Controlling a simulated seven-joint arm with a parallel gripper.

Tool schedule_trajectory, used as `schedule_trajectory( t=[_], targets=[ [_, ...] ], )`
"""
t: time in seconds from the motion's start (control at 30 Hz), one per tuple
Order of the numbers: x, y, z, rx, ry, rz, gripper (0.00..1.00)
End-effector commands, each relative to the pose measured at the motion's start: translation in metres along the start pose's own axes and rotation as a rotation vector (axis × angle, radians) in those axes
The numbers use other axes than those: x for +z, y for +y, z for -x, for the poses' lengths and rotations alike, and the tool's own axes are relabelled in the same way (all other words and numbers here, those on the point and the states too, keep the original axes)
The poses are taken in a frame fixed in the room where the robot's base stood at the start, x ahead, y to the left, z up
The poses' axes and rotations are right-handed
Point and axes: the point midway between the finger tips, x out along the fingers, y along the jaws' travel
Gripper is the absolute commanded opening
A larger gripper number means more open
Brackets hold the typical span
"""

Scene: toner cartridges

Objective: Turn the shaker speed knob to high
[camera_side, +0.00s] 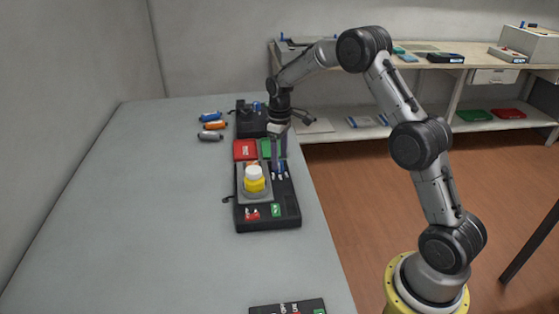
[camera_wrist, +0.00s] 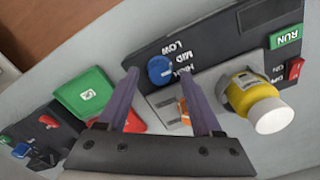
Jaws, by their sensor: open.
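The shaker (camera_side: 282,212) is a black machine with a grey plate, on the bench. Its blue speed knob (camera_wrist: 160,70) has the labels LOW, MID and HIGH printed beside it; I cannot tell which one it points to. The knob also shows just under my fingers in the side view (camera_side: 281,168). My gripper (camera_wrist: 160,73) is open, with its two purple fingers pointing at the shaker. In the wrist view the knob appears between the fingertips; I cannot tell whether they touch it.
A red switch (camera_wrist: 296,69) and green RUN label (camera_wrist: 286,38) are on the shaker. Red (camera_side: 245,149) and green (camera_wrist: 86,94) pads lie behind it. Several cartridges (camera_side: 212,125) lie farther back. The bench's left is clear.

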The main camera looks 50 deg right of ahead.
Motion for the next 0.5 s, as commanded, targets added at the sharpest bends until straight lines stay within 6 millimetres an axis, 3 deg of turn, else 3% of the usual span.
schedule_trajectory(
  t=[0.2,0.5],
  targets=[
    [0.000,0.000,-0.017,0.000,0.000,0.000,0.67],
    [0.000,0.000,-0.019,0.000,0.001,0.000,0.67]
  ],
)
